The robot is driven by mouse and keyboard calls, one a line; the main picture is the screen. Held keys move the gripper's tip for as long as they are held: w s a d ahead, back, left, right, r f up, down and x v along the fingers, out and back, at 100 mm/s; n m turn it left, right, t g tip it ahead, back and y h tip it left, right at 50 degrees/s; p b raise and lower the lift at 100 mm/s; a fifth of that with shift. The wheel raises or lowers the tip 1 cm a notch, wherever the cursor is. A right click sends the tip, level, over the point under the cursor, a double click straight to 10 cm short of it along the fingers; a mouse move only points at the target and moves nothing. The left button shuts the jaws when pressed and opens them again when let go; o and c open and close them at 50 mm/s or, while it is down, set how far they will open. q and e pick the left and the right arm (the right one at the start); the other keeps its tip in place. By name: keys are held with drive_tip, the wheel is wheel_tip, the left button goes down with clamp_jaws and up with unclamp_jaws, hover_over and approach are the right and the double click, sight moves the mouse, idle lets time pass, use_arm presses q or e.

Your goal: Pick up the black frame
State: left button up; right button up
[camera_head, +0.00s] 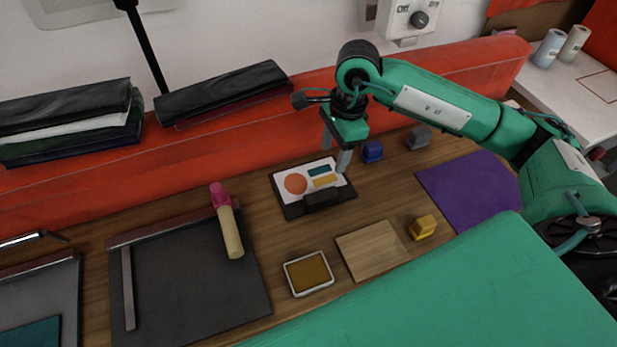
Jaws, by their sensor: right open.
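The black frame (291,210) lies on the wooden table, with a dark block-like grip on its near edge. Inside it is a white sheet with an orange circle, a teal bar and a yellow bar. My right gripper (335,155) comes in from the right and points down over the frame's far right part. Its two grey fingers are apart with nothing between them. Whether a fingertip touches the frame I cannot tell. My left gripper is not in view.
A shallow ochre tray (308,273), wooden plate (371,250) and yellow block (422,227) are nearer. Blue (372,151) and grey (419,138) blocks and a purple sheet (468,188) are right. A red ledge (230,140) runs behind.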

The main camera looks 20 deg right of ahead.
drive_tip(key=p, duration=0.2)
hover_over(322, 194)
drive_tip(key=d, duration=0.2)
drive_tip(key=f, duration=0.7)
drive_tip(key=shift+a, duration=0.2)
drive_tip(key=shift+w+f, duration=0.15)
drive_tip(key=shift+f, duration=0.1)
drive_tip(key=shift+s+a+f+p, duration=0.15)
drive_tip(key=shift+a+f+p, duration=0.2)
drive_tip(key=shift+f, duration=0.2)
drive_tip(key=shift+s+a+f+p, duration=0.15)
drive_tip(key=shift+a+f+p, duration=0.05)
drive_tip(key=shift+f+p, duration=0.3)
drive_tip(key=shift+w+a+f, duration=0.1)
drive_tip(key=shift+a+f, duration=0.1)
drive_tip(key=shift+f, duration=1.25)
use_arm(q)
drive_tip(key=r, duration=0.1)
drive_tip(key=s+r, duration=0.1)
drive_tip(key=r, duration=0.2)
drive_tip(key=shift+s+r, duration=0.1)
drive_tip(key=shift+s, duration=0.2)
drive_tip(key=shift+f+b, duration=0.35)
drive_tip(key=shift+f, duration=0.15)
use_arm(e)
drive_tip(key=shift+f, duration=0.3)
drive_tip(key=c, duration=1.1)
